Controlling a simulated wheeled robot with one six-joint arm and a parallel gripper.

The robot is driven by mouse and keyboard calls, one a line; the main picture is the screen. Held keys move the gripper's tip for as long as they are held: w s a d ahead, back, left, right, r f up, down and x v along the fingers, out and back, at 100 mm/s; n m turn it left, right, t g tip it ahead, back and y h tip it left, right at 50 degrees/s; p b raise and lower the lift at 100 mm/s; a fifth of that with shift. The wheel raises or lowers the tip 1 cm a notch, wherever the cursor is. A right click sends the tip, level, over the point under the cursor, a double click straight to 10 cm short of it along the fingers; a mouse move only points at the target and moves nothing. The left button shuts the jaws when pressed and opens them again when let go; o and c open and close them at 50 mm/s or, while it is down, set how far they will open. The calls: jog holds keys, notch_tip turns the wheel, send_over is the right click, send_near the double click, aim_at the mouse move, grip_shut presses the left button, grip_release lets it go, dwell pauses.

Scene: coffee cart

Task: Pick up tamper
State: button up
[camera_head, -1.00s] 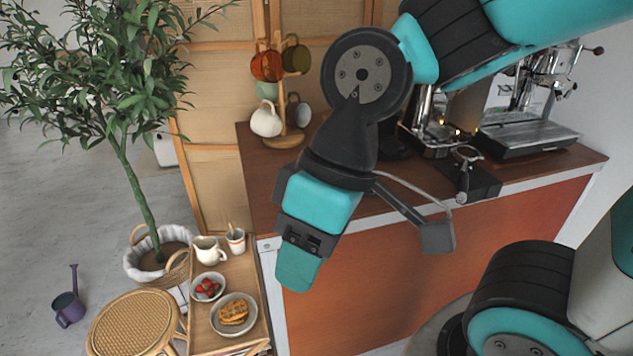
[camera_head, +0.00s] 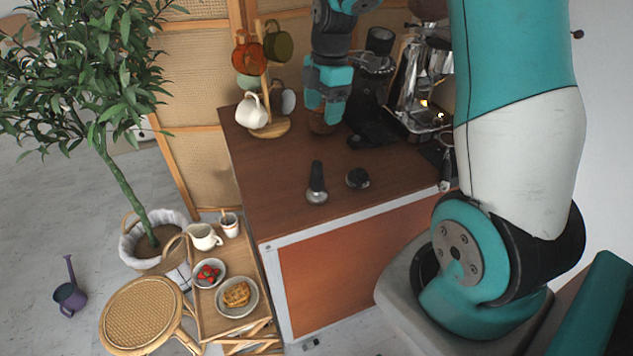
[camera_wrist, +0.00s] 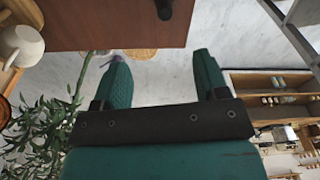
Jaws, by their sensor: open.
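The tamper (camera_head: 317,183) stands on the brown counter with its black handle up and its silver base down, near the front edge. My gripper (camera_head: 324,108) is open and empty over the back of the counter, behind the tamper and well apart from it. In the wrist view my two teal fingers (camera_wrist: 158,58) are spread with nothing between them. A dark cylindrical thing (camera_wrist: 164,9) is cut off at the top of that view; it may be the tamper's handle, but I cannot tell.
A short round black tool (camera_head: 357,179) sits right of the tamper. A mug tree (camera_head: 268,126) stands left of my gripper; a black grinder (camera_head: 372,110) and the espresso machine (camera_head: 412,90) stand right. A brown round object (camera_head: 322,124) lies below my gripper. The counter's front left is clear.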

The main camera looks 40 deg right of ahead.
jog(key=p, duration=0.3)
send_near(316, 173)
jog(key=f, duration=0.2)
jog(key=w+f, duration=0.1)
jog(key=f, duration=0.2)
jog(key=shift+w+d+f, duration=0.2)
jog(key=shift+w+f, duration=0.15)
jog(key=shift+s+a+f+p, duration=0.15)
jog(key=shift+f+p, duration=0.35)
jog(key=shift+f, duration=0.4)
jog(key=shift+s+a+f+p, duration=0.1)
jog(key=shift+f+p, duration=0.35)
jog(key=shift+f, duration=0.4)
jog(key=shift+s+a+f+p, duration=0.15)
jog(key=shift+f+p, duration=0.35)
jog(key=shift+f, duration=0.4)
jog(key=shift+w, duration=0.1)
jog(key=c, duration=1.1)
